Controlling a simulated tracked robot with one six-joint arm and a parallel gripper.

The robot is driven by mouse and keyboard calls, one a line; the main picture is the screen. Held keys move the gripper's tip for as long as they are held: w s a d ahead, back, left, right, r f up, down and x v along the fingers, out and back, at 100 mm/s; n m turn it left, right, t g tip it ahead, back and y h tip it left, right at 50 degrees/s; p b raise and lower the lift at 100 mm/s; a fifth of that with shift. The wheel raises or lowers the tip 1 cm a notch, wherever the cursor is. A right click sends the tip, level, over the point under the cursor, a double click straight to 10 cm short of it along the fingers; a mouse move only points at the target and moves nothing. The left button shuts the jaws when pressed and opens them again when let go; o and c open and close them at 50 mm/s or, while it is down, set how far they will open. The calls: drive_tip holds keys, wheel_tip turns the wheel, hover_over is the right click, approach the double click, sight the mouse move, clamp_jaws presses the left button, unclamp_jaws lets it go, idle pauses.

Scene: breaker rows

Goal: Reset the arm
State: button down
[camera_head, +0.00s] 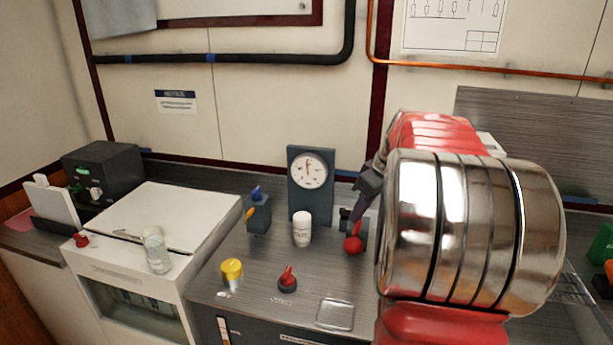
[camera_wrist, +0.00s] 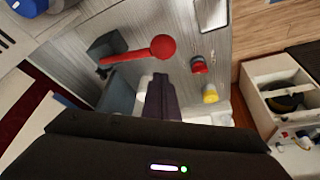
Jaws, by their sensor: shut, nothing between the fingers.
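My red and silver arm fills the right middle of the head view. My gripper (camera_head: 362,205) is dark, points down and is shut with nothing in it. It is above and close to a lever with a red ball knob (camera_head: 354,244) on a grey box; I cannot tell whether they touch. In the wrist view the shut fingers (camera_wrist: 162,88) show at the middle, just below the red lever (camera_wrist: 150,50). The arm hides part of the counter behind it.
A gauge panel (camera_head: 310,175), a white cup (camera_head: 302,229), a blue-topped switch box (camera_head: 257,214), a yellow knob (camera_head: 232,272) and a red knob (camera_head: 288,280) stand on the grey counter. A glass (camera_head: 156,251) stands on the white cabinet at left. Pipes cross the back wall.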

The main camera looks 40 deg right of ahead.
idle(0.6)
drive_tip(key=shift+d+m, duration=0.15)
drive_tip(key=shift+m, duration=0.65)
drive_tip(key=s+a+f, duration=0.1)
drive_tip(key=s+a, duration=0.3)
drive_tip(key=a, duration=0.8)
drive_tip(key=s+a, duration=0.5)
drive_tip(key=a, duration=0.8)
drive_tip(key=s+a+f+t, duration=0.1)
drive_tip(key=s+a, duration=0.3)
drive_tip(key=a, duration=0.8)
drive_tip(key=shift+s+a+f+h, duration=0.15)
drive_tip(key=shift+a+f+h, duration=0.15)
drive_tip(key=shift+h, duration=0.1)
